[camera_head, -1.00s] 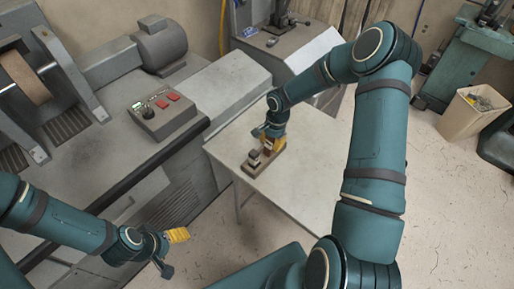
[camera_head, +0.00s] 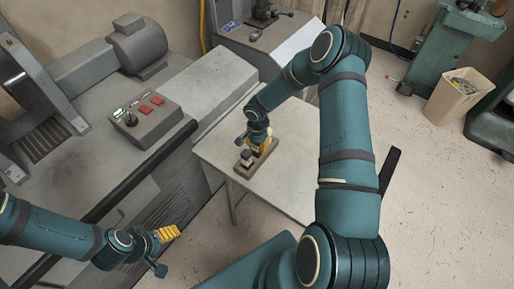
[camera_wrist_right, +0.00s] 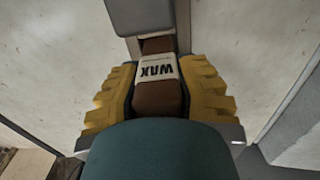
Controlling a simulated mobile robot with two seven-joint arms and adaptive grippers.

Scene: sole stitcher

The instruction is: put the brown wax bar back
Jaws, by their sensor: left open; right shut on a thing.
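The brown wax bar (camera_wrist_right: 157,100), with a pale label reading WAX, sits between the yellow fingers of my right gripper (camera_wrist_right: 160,90) in the right wrist view. The fingers are shut on its two sides. In the head view my right gripper (camera_head: 263,143) is at the far end of a small brown wooden holder (camera_head: 262,165) on the table. A grey block (camera_wrist_right: 140,15) stands just beyond the bar in the wrist view. I cannot tell whether the bar is fully seated in the holder. My left gripper (camera_head: 163,251) is open and empty at the lower left.
The pale table (camera_head: 225,150) is mostly bare around the holder. A grey machine with a control box (camera_head: 146,116) stands to its left, another machine (camera_head: 265,35) behind it. A bin (camera_head: 457,97) stands on the floor at right.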

